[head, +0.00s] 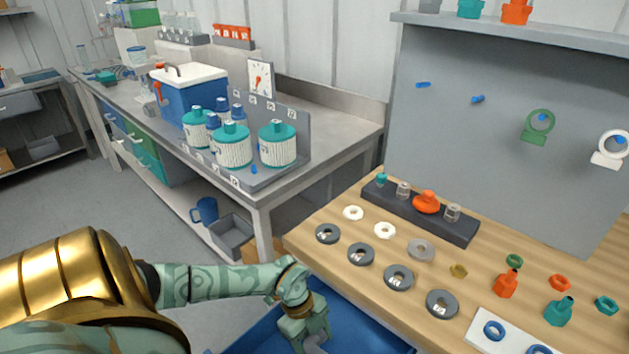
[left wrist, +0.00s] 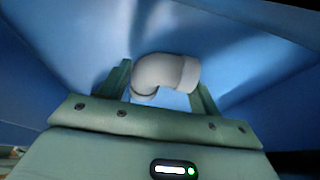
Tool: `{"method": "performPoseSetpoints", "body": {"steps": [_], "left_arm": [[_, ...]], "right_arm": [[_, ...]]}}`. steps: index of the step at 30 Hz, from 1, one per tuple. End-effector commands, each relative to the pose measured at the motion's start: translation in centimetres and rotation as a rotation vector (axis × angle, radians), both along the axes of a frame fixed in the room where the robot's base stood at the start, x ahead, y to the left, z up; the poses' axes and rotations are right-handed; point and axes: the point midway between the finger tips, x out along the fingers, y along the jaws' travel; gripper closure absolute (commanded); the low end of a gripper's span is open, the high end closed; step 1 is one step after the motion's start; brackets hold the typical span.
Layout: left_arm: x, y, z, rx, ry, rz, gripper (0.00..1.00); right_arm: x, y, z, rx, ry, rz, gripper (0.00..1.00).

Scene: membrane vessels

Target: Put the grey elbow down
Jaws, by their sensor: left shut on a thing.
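The grey elbow (left wrist: 163,72) is a short bent pipe, held between the two fingers of my left gripper (left wrist: 165,85) in the left wrist view. The gripper is shut on it. In the head view my left gripper (head: 310,332) points down over a blue bin (head: 262,335), and only a small grey part of the elbow (head: 313,345) shows at the bottom edge. Blue walls of the bin surround the elbow in the left wrist view. I cannot tell whether the elbow touches the bin. My right gripper is not in view.
A wooden worktop (head: 470,335) right of the bin carries grey rings (head: 399,278), white rings (head: 353,213), a dark rack (head: 466,230) and small orange and teal fittings. A grey bench (head: 330,130) behind holds teal-capped vessels (head: 232,147) and a blue cooler (head: 190,90).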

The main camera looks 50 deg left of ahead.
Motion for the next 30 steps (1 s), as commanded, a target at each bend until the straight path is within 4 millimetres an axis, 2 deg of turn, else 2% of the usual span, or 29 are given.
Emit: {"method": "performPoseSetpoints", "body": {"steps": [2, 3, 5, 6, 14, 17, 27, 30], "left_arm": [[0.0, 0.0, -0.2, 0.0, 0.001, 0.001, 0.6], [0.0, 0.0, -0.3, 0.0, 0.001, 0.001, 0.34], [0.0, 0.0, -0.3, 0.0, 0.001, 0.001, 0.17], [0.0, 0.0, -0.3, 0.0, 0.001, 0.001, 0.15], [0.0, 0.0, -0.1, 0.0, 0.0, 0.0, 0.15], [0.0, 0.2, 0.7, 0.001, -0.002, 0.001, 0.15], [-0.3, 3.2, 7.9, 0.002, -0.004, 0.001, 0.15], [-0.5, 3.8, 9.5, 0.002, -0.001, -0.001, 0.15]], "right_arm": [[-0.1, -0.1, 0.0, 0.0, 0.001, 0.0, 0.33], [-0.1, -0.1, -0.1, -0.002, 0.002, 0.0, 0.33], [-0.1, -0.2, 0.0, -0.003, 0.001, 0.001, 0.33], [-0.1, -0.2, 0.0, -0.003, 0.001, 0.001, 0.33], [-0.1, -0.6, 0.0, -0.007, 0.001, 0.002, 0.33], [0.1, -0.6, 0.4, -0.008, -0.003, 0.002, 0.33], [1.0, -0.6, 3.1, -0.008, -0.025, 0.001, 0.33], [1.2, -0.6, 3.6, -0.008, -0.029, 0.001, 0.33]]}}
